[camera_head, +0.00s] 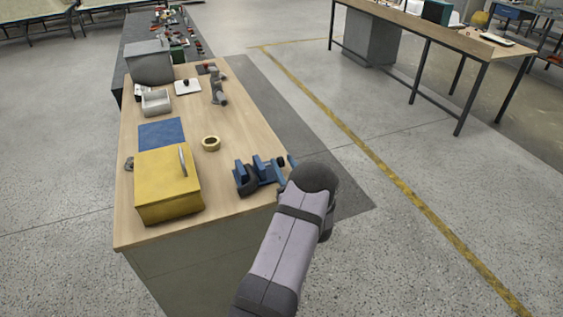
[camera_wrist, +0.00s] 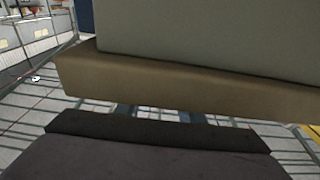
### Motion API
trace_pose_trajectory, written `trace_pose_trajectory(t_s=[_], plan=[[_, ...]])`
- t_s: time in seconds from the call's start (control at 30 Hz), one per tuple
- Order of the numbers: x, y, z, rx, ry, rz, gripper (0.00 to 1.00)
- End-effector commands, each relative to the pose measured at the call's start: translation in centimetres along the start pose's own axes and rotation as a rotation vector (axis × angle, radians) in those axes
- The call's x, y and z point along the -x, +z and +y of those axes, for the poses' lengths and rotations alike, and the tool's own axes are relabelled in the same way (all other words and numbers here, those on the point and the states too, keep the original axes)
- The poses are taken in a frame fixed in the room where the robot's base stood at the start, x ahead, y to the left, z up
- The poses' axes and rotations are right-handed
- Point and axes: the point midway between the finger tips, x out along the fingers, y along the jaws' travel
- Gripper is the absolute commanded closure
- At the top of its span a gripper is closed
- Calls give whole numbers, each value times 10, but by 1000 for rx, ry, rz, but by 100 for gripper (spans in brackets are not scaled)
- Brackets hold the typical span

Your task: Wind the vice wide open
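The blue vice (camera_head: 243,177) stands at the right edge of the wooden workbench in the head view. Two upright blue jaw parts show with a gap between them, and a dark rounded part sits low at the front. The vice's right end lies close to my arm's dark wrist, which partly hides that side. My gripper's fingers are hidden behind the wrist in the head view. In the wrist view only a dark edge of my gripper body shows along the bottom, with small bluish parts just beyond it. I cannot tell whether the gripper touches the vice.
The workbench (camera_head: 222,192) holds a yellow box (camera_head: 165,195), a blue mat (camera_head: 161,134), a tape roll (camera_head: 211,143), a grey tray (camera_head: 156,108) and a grey bin (camera_head: 150,68). Open floor lies right of the bench. A second table (camera_head: 440,33) stands at the back right.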

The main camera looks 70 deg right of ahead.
Motion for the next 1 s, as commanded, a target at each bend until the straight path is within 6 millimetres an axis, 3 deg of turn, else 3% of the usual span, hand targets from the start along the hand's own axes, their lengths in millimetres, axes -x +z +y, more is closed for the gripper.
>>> trace_pose_trajectory(t_s=[0.2, 0.4, 0.77, 1.0], plan=[[31, 2, 2, 0, 3, 0, 65], [45, 0, 1, 1, 2, 1, 65], [47, -1, 1, 1, 1, -1, 65], [43, -16, 0, 0, -2, -93, 65]])
